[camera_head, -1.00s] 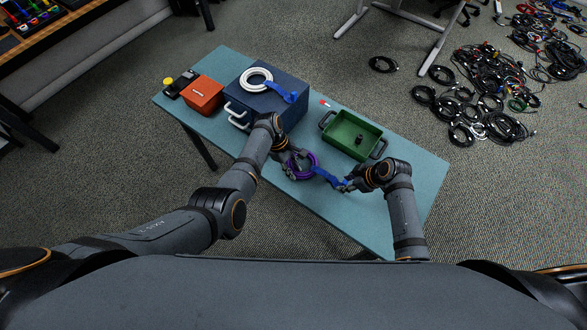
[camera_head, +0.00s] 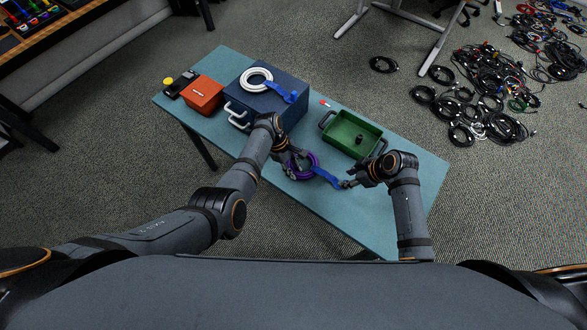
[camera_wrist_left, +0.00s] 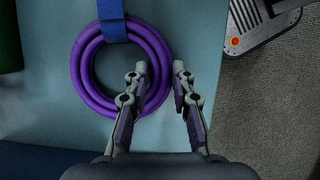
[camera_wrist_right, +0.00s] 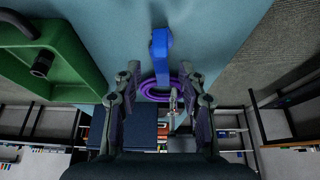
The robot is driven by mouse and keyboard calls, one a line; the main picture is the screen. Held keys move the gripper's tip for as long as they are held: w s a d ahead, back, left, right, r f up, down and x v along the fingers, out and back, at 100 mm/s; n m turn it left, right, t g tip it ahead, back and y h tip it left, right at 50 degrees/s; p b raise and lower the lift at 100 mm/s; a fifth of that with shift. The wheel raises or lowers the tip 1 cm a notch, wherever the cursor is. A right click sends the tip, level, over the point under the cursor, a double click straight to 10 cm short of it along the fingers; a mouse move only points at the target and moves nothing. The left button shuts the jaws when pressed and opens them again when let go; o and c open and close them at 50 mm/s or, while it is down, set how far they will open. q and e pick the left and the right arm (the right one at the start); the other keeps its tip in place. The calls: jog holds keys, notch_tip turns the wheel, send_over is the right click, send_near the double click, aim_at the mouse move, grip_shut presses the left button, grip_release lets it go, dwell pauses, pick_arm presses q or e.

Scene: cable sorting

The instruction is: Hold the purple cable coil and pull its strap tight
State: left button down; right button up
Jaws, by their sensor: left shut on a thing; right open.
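The purple cable coil (camera_head: 303,172) lies on the teal table; it also shows in the left wrist view (camera_wrist_left: 85,85). Its blue strap (camera_head: 325,178) stretches from the coil to the right; part of it wraps the coil in the left wrist view (camera_wrist_left: 112,22). My left gripper (camera_wrist_left: 160,72) is shut on the coil's rim, with a finger on each side of it. My right gripper (camera_head: 346,184) is open at the strap's free end. In the right wrist view the strap (camera_wrist_right: 160,45) lies ahead of and between the open fingers (camera_wrist_right: 161,72), with the coil farther off.
A green tray (camera_head: 330,140) with a small black item stands behind my right gripper. A dark blue box (camera_head: 290,82) carries a white coil (camera_head: 256,79) with a blue strap. An orange box (camera_head: 203,95) is farther left. The table's front edge is close; its right end is clear.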

jog(key=shift+r, duration=2.15)
pick_arm(q)
jog(key=c, duration=1.1)
grip_release()
jog(key=shift+o, duration=0.2)
jog(key=shift+r, duration=0.1)
jog(key=v, duration=1.1)
jog(key=shift+r, duration=0.4)
pick_arm(e)
jog(key=shift+d, duration=0.1)
